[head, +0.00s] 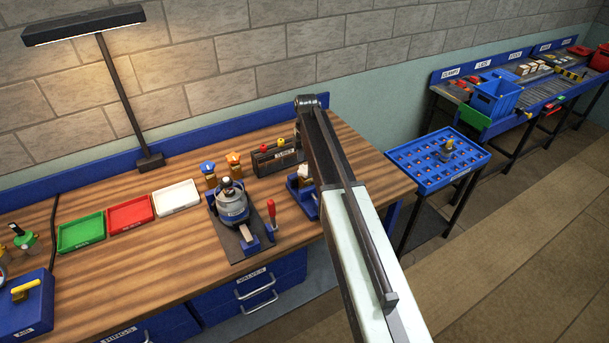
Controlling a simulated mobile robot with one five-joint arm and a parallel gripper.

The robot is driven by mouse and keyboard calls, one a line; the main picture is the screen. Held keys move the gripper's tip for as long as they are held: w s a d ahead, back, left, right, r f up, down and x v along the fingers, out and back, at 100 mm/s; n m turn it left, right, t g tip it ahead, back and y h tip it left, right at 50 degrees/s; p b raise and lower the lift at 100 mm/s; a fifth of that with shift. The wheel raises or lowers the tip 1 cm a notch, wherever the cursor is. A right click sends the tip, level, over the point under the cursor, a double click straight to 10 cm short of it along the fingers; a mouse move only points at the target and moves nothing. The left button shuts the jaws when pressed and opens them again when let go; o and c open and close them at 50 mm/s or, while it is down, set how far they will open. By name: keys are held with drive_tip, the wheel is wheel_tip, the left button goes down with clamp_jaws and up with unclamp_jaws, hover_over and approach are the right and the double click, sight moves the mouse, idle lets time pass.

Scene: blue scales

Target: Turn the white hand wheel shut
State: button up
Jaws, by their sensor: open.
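A small white part (301,171), which may be the white hand wheel, shows just left of my arm on the wooden bench. It sits above a blue base (302,197). My arm covers much of both, so I cannot make out the wheel's shape or how far it is turned. My arm reaches up from the bottom of the head view and bends at the top. My gripper is hidden behind the arm, so its distance from the white part cannot be seen.
Left of the blue base are a grey pot-like device (232,208), a red-handled tool (271,213) and valves with a blue (207,167) and an orange wheel (233,158). A dark toolbox (273,160) stands behind. A blue trolley (437,163) stands right of the bench.

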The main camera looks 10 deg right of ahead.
wheel_tip(320, 180, down, 2)
drive_tip(key=shift+f+b, duration=0.15)
drive_tip(key=shift+b, duration=0.35)
